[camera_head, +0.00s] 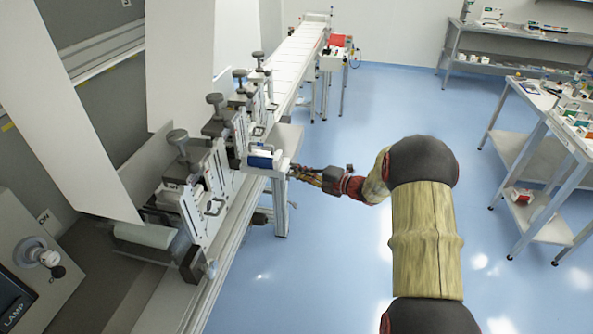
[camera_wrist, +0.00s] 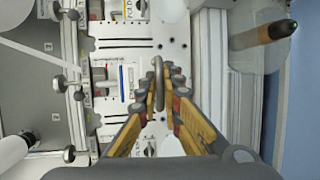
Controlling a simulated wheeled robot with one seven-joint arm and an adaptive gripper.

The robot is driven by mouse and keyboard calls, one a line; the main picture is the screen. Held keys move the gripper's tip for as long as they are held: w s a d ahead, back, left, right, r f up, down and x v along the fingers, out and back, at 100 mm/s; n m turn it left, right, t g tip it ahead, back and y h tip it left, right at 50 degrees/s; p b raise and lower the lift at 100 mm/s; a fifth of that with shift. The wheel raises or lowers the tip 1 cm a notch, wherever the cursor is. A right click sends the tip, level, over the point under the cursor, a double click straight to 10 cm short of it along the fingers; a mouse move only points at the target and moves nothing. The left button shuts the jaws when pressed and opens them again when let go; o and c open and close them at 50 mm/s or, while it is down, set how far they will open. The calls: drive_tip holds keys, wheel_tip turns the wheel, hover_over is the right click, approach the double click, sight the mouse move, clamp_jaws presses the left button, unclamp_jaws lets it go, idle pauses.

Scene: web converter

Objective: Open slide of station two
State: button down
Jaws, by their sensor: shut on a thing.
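My gripper (camera_head: 294,172) is at the outer end of a slide (camera_head: 265,171) beside the web line in the head view. This slide juts out to the right of the row of stations and carries a blue and white block (camera_head: 262,158). In the wrist view my gripper (camera_wrist: 160,82) is closed around an upright metal loop handle (camera_wrist: 158,66). The handle stands in front of a white plate (camera_wrist: 140,48) with small dark holes. The fingers cover the lower part of the handle.
The nearest station (camera_head: 200,205) has its own handle and a dark clamp knob (camera_head: 177,137). Further stations and a white conveyor (camera_head: 298,50) run to the back. A shelved table (camera_head: 540,150) stands at the right. Blue floor (camera_head: 330,240) between is clear.

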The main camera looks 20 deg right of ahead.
drive_tip(key=shift+f, duration=0.1)
drive_tip(key=c, duration=2)
unclamp_jaws()
drive_tip(key=shift+c, duration=0.2)
drive_tip(key=shift+o, duration=0.4)
drive_tip(key=v, duration=1.2)
drive_tip(key=shift+w, duration=0.1)
